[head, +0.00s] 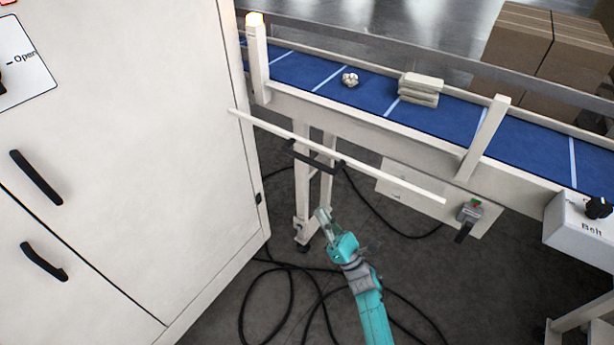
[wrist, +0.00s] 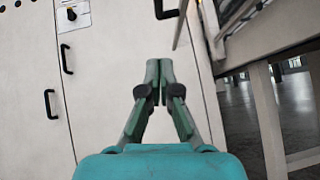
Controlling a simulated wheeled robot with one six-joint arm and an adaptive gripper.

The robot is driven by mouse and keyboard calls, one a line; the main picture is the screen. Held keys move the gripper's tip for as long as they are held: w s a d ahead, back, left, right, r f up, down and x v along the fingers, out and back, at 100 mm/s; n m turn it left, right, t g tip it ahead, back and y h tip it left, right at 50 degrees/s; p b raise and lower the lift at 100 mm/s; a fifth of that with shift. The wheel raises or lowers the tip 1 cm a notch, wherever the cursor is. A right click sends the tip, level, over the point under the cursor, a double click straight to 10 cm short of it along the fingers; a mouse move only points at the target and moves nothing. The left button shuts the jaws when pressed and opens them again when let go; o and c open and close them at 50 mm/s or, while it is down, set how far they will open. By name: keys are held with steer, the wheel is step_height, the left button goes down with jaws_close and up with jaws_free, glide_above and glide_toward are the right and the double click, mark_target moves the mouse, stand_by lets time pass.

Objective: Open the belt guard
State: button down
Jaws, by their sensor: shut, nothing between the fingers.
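The belt guard appears to be the long, thin pale bar (head: 385,177) in front of the conveyor in the head view; I cannot tell whether it is a bar or a panel seen edge-on. A black handle (head: 315,158) sits below its middle. A black handle at the top of the wrist view (wrist: 167,9) is probably the same one, cut off by the edge. My teal gripper (head: 322,216) is below and apart from the handle in the head view. In the wrist view its fingers (wrist: 159,68) are together and hold nothing.
A white cabinet (head: 130,150) with black handles stands at the left. The blue conveyor (head: 300,75) carries a stack of pale packs (head: 420,89) and a small object (head: 349,79). A box with a switch (head: 467,218) hangs below. Black cables (head: 290,270) lie on the floor.

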mark_target(303, 159)
steer(key=s+d+r+x, duration=0.1)
steer(key=r+x, duration=0.1)
steer(key=x, duration=1)
steer(key=shift+w+d+r, duration=0.2)
steer(key=shift+r, duration=0.05)
step_height(303, 159, up, 4)
steer(key=shift+s+r, duration=0.1)
steer(key=shift+r, duration=0.1)
